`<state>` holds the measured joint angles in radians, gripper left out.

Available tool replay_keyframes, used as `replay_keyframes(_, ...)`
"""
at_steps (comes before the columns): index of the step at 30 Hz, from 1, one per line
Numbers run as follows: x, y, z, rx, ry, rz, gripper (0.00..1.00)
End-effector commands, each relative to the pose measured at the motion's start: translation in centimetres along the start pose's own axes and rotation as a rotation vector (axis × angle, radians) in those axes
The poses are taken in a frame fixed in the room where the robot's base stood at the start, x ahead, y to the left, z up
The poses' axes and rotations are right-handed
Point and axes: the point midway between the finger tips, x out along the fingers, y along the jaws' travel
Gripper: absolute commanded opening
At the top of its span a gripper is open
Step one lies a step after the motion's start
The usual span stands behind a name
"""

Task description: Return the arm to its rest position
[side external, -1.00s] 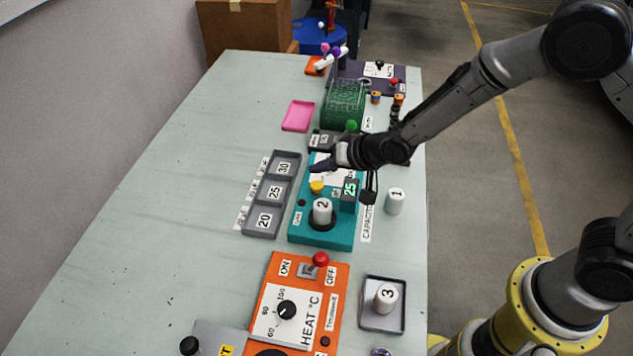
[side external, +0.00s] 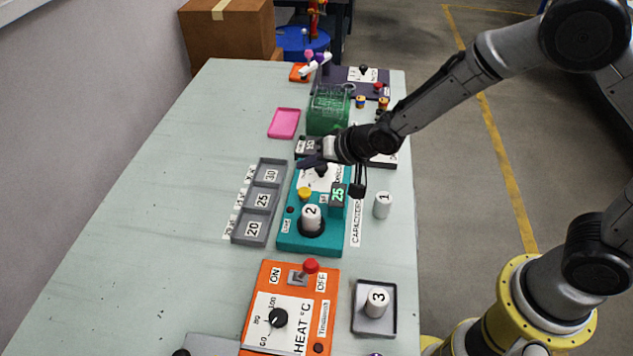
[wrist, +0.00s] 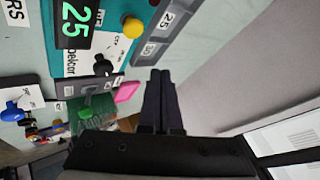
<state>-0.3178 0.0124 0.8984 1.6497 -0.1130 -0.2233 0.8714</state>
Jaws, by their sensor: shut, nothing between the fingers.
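My gripper (side external: 308,161) is above the back part of the teal capacitance station (side external: 328,240), pointing left in the side view. Its two dark fingers lie together with nothing between them, as the wrist view (wrist: 160,100) also shows. White cylinder 2 (side external: 311,217) stands upright on the teal station, whose green display (side external: 337,195) reads 25. White cylinder 1 (side external: 382,205) stands on the table to the right of the station. White cylinder 3 (side external: 376,302) stands in a grey square tray (side external: 357,325).
A grey tray marked 20, 25, 30 (side external: 250,237) lies left of the station and looks empty. In front is an orange heater (side external: 262,290) with a red-topped lever (side external: 311,266). A green box (side external: 328,113) and pink tray (side external: 284,123) stand behind. The table's left side is clear.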

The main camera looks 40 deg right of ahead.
Motion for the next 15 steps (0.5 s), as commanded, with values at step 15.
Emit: replay_keyframes(15,-24.8,-0.7,-13.4,-0.021,0.303,0.010,0.00)
